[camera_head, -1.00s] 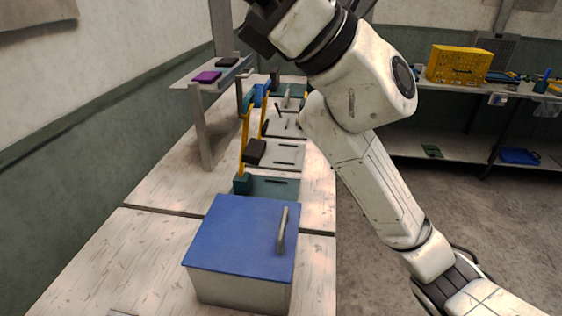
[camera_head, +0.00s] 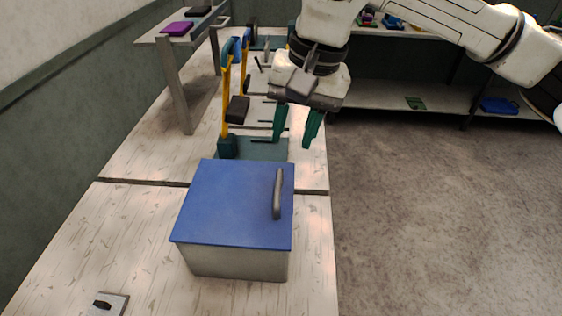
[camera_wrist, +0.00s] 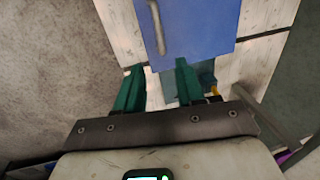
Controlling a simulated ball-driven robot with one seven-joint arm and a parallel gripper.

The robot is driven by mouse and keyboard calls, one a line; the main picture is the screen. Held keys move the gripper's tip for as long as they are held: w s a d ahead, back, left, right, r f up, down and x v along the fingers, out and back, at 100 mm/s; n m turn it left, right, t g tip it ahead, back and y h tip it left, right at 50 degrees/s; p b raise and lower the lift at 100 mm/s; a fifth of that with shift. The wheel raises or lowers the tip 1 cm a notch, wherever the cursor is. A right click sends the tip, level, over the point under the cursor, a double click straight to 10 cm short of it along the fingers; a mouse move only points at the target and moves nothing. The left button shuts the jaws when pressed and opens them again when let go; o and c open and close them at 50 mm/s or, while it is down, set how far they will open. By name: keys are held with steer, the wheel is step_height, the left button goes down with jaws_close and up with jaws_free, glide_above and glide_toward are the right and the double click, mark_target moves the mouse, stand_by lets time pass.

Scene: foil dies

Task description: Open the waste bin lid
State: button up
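The waste bin (camera_head: 238,264) is a light grey box on the near part of the bench in the head view. Its blue lid (camera_head: 228,200) lies flat and closed on top. A grey bar handle (camera_head: 278,194) stands on the lid's right side. In the wrist view the lid (camera_wrist: 200,30) and handle (camera_wrist: 156,28) show at the top. My gripper (camera_head: 294,142) has green fingers, spread apart and empty. It hangs behind and above the bin, a little right of the handle, not touching it. In the wrist view my gripper's fingers (camera_wrist: 157,80) point toward the lid with a gap between them.
Behind the bin stands a yellow-framed device with a dark block (camera_head: 237,110) on a teal plate. A raised shelf (camera_head: 160,37) holds a purple item (camera_head: 177,28). A small plate with a dark piece (camera_head: 104,304) lies at front left. Open floor (camera_head: 430,210) is on the right.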

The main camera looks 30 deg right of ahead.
mark_target(279, 176)
steer(key=f, duration=0.2)
steer(key=a+f+p, duration=0.1)
steer(key=f, duration=0.2)
steer(key=w+f, duration=0.1)
steer(key=f, duration=0.2)
steer(key=shift+a+f, duration=0.1)
steer(key=shift+a, duration=0.1)
steer(key=shift+c, duration=0.2)
jaws_close()
